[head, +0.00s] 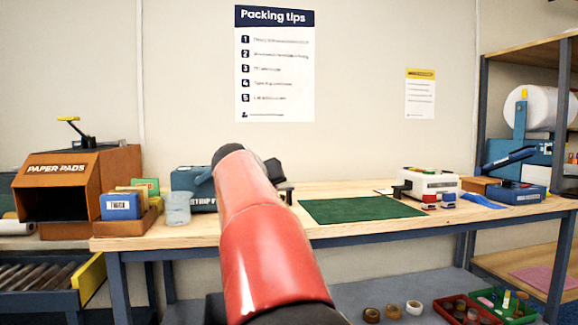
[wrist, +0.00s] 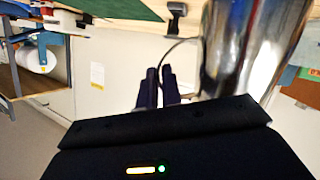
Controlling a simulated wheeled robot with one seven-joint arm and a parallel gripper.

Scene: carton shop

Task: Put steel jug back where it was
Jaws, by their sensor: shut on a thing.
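A shiny steel jug (wrist: 252,50) fills the upper right of the wrist view, close to the camera. Its thin curved handle runs to my gripper (wrist: 160,72), whose two dark fingers are shut on it. The jug's top and bottom are cut off or hidden, so I cannot tell whether it touches anything. In the head view my red arm reaches over the workbench (head: 150,243) and hides the jug and the gripper's fingers.
A clear beaker (head: 177,208) and a box of small cartons (head: 122,206) stand left of my arm. A white device (head: 430,184) stands at right. A paper-pads box (head: 75,184) is far left.

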